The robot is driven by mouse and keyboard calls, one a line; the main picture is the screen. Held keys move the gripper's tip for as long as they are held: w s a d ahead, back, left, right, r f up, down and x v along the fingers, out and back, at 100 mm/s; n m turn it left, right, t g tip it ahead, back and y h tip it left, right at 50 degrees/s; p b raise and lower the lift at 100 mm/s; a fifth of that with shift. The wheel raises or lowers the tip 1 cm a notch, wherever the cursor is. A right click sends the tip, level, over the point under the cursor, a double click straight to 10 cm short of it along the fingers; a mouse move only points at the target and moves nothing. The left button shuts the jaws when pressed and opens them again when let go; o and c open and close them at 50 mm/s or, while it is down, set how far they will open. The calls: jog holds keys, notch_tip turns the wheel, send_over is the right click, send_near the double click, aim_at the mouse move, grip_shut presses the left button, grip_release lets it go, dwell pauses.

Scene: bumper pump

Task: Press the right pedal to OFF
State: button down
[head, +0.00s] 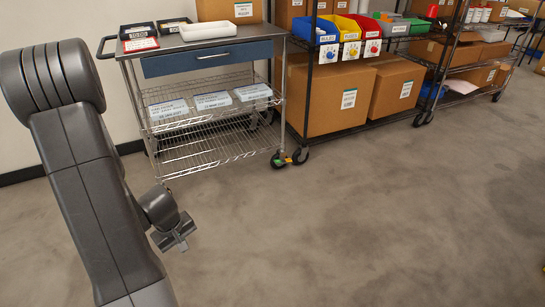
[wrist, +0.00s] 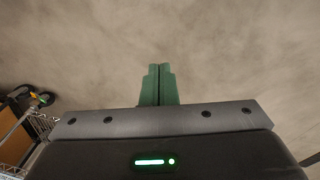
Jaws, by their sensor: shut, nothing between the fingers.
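A small green-and-yellow pedal (head: 283,160) sits low at the front right caster (head: 301,156) of the wire cart. I cannot read any ON or OFF marking on it. In the wrist view, a caster with green and yellow parts (wrist: 42,98) shows at the far left. My gripper (head: 183,243) hangs above the floor to the left of and nearer than the pedal, clearly apart from it. In the wrist view my green fingers (wrist: 160,68) are together and empty, over bare floor. The cart's front left caster is hidden, apparently behind my arm.
The cart (head: 215,146) has wire shelves, a blue drawer (head: 210,58) and a steel top carrying trays. Black shelving (head: 307,95) with large cardboard boxes (head: 335,97) stands to its right. The grey floor (head: 370,220) in front is clear.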

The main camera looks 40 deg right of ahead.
jog(key=w+d+f+t+y, duration=0.1)
jog(key=w+f, duration=0.2)
jog(key=f, duration=0.8)
jog(key=w+d+f+t+y, duration=0.1)
jog(key=w+f, duration=0.3)
jog(key=f, duration=0.8)
jog(key=shift+d, duration=0.2)
